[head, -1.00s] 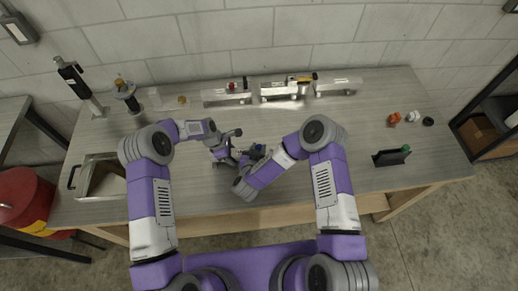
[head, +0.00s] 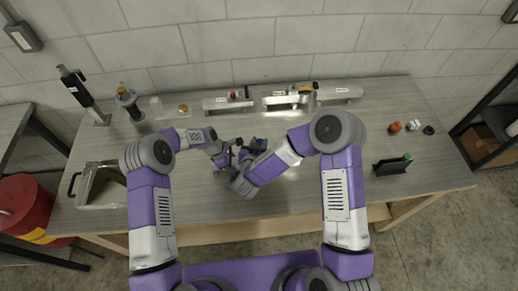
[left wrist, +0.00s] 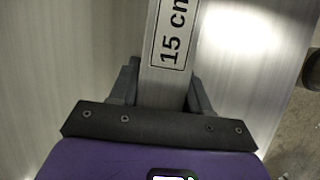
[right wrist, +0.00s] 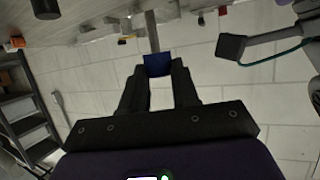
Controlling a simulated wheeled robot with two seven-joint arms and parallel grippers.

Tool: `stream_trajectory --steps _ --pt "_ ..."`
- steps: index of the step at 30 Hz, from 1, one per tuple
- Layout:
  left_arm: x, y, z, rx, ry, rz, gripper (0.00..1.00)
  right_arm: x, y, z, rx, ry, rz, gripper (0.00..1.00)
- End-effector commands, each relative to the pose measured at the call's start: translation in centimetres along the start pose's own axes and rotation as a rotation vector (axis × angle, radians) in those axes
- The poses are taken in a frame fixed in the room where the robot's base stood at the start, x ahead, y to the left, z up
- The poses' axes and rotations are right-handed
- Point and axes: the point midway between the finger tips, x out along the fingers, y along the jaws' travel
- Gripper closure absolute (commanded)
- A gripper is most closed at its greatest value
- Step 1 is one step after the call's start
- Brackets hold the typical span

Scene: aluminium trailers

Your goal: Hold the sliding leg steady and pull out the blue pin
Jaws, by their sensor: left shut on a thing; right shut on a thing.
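The sliding leg (left wrist: 172,70) is a flat aluminium bar marked "15 cm". In the left wrist view, my left gripper (left wrist: 163,92) has a finger on either side of it and is shut on it. In the right wrist view, the blue pin's head (right wrist: 157,65) sits between the fingertips of my right gripper (right wrist: 158,72), which is shut on it. A thin grey rod extends beyond the blue head. I cannot tell whether the pin is still in the leg. In the head view both grippers are close together mid-table, and my arms partly hide the work.
Metal rails (head: 228,104) with small fittings line the back of the table (head: 300,200). Two upright jacks (head: 84,95) stand back left, and an open metal box (head: 103,185) is at the left. Small knobs (head: 413,125) and a black stand (head: 392,166) are at the right.

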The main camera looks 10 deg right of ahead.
Motion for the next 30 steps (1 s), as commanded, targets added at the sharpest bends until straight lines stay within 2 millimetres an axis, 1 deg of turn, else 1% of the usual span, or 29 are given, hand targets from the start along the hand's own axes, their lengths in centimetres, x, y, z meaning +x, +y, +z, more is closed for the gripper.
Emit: stream_trajectory --steps 2,9,10,15,23,25,28,30 --pt "0.0 0.0 0.0 0.001 -0.001 0.001 0.92 -0.1 0.0 -0.3 0.0 0.0 0.0 1.0" --pt "0.0 0.0 0.0 0.001 -0.001 0.001 0.92 -0.1 0.0 -0.3 0.0 0.0 0.0 1.0" --pt "0.0 0.0 0.0 0.001 -0.001 0.001 0.48 -0.1 0.0 -0.3 0.0 0.0 0.0 1.0" --pt "0.0 0.0 0.0 0.001 0.0 0.001 0.23 -0.1 0.0 -0.3 0.0 0.0 0.0 1.0" --pt "-0.1 0.0 0.0 0.0 0.0 0.0 0.23 -0.1 0.0 -0.3 0.0 0.0 0.0 1.0" --pt "-0.3 0.1 0.0 0.001 0.0 0.001 0.23 -0.1 0.0 -0.3 0.0 0.0 0.0 1.0" --pt "-1.4 0.1 0.0 0.001 0.001 0.003 0.23 -0.1 0.0 -0.3 0.0 0.0 0.0 1.0" --pt "-2.7 0.1 0.0 0.0 0.0 0.005 0.23 -0.1 0.0 -0.3 0.0 0.0 0.0 1.0"
